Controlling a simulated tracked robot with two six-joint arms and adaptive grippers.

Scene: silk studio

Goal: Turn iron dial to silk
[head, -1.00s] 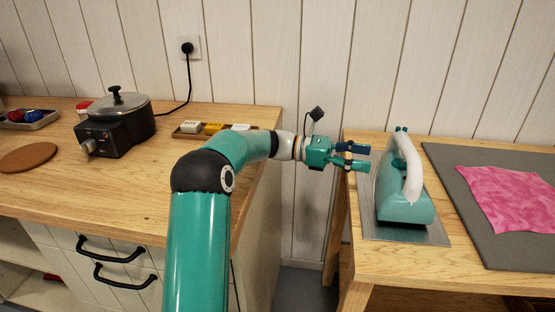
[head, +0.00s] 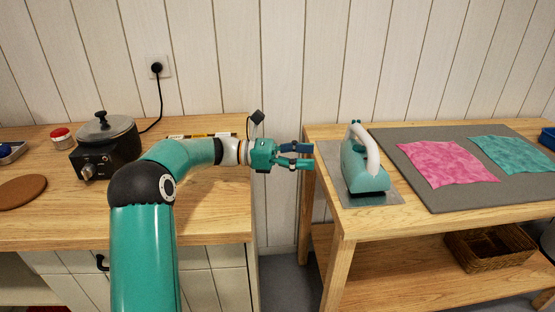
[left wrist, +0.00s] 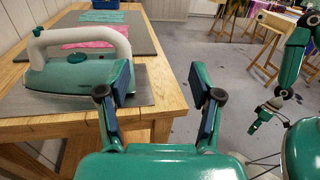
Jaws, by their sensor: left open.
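The teal iron (head: 362,176) with a white handle stands on a grey metal plate (head: 384,193) at the left end of the right-hand table. It also shows at the left of the left wrist view (left wrist: 80,76). A small dark teal knob (head: 356,122) shows at its far top end; I cannot make out any dial markings. My left gripper (head: 309,156) is open and empty, left of the iron and apart from it. In the left wrist view its spread fingers (left wrist: 160,85) have nothing between them. My right gripper (left wrist: 258,122) shows small at the right of that view; its jaws are unclear.
A grey mat (head: 435,192) with pink cloth (head: 445,164) and teal cloth (head: 508,153) lies right of the iron. A gap separates this table from the left counter (head: 215,220), which holds a black cooker (head: 110,158). A basket (head: 490,247) sits on the lower shelf.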

